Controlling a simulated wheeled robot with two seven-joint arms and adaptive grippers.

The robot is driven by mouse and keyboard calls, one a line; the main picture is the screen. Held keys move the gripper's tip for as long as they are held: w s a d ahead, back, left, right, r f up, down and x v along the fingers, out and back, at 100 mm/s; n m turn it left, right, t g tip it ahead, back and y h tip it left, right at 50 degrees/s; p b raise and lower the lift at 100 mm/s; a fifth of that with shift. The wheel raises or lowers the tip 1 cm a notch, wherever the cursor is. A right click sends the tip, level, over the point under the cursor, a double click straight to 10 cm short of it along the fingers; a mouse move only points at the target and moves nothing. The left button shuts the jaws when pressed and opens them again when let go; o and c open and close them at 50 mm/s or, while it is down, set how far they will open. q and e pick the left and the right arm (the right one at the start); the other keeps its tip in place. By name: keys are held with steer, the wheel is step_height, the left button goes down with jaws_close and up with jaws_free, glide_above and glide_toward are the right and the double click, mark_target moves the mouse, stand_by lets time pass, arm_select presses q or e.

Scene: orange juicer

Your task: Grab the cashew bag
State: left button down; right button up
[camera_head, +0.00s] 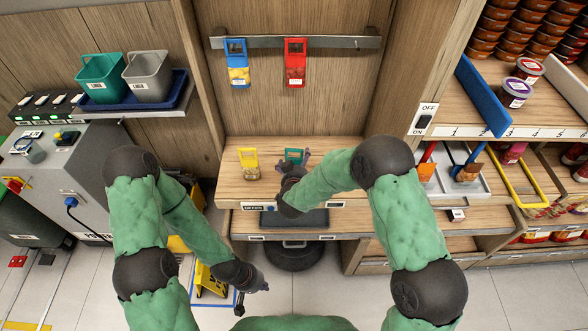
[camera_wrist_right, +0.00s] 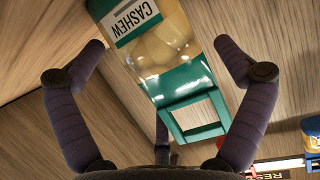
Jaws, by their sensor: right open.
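The cashew bag (camera_wrist_right: 155,50) is a clear pack of pale nuts with a white CASHEW label and a teal top with a square handle. It appears upside down in the right wrist view, between the spread fingers of my right gripper (camera_wrist_right: 161,44). No finger visibly touches it. In the head view only its teal handle (camera_head: 294,153) shows clearly at the back of the wooden shelf; my right gripper (camera_head: 296,163) hides the rest. My left gripper (camera_head: 254,295) hangs low over the floor, far from the bag; its jaw state is unclear.
A yellow-handled pack (camera_head: 249,163) stands on the shelf (camera_head: 235,190) left of the cashew bag. A blue pack (camera_head: 237,63) and a red pack (camera_head: 295,63) hang from the rail above. A white tray (camera_head: 440,185) lies right of my right arm.

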steer(key=c, duration=1.1)
steer(key=shift+o, duration=0.2)
steer(key=shift+r, duration=0.1)
